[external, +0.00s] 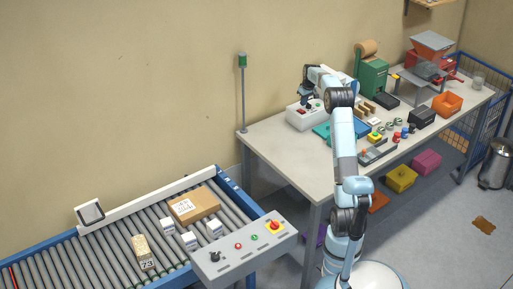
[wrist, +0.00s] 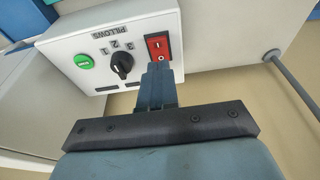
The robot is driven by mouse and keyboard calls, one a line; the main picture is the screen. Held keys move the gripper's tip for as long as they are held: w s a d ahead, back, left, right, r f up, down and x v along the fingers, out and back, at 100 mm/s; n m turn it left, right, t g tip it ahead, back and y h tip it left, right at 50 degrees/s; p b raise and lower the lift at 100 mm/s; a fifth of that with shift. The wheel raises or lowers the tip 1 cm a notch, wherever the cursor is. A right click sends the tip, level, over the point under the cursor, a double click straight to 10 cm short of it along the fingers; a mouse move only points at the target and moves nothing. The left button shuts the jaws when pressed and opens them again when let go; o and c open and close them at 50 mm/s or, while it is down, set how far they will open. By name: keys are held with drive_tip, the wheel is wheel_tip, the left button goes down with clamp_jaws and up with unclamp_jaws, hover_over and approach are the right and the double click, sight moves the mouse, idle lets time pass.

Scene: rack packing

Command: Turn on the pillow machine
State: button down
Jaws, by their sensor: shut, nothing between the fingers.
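The pillow machine is a white box (external: 297,119) at the table's left back. Its panel (wrist: 95,62) fills the upper part of the wrist view, with upside-down PILLOWS lettering. The panel carries a red rocker switch (wrist: 158,45) marked I and O, a black selector knob (wrist: 121,65) with numbers, and a round green button (wrist: 84,62). My gripper (wrist: 158,68) is shut and empty, its fingertips at the O end of the red switch. I cannot tell whether they touch it. In the external view my gripper (external: 307,101) is just over the white box.
A teal tray (external: 322,131) lies beside the box, with small parts and a green machine (external: 372,77) further right. A green-topped post (external: 242,90) stands at the table's left corner. The roller conveyor (external: 110,255) is at lower left.

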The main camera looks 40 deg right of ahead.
sight(303, 111)
drive_tip(key=shift+s+f, duration=0.15)
drive_tip(key=shift+f, duration=0.8)
drive_tip(key=shift+s+f, duration=0.1)
drive_tip(key=shift+f, duration=0.85)
drive_tip(key=shift+s+f, duration=0.1)
drive_tip(key=shift+f, duration=0.15)
drive_tip(key=shift+r, duration=0.1)
drive_tip(key=shift+w+r, duration=0.3)
drive_tip(key=shift+w, duration=0.4)
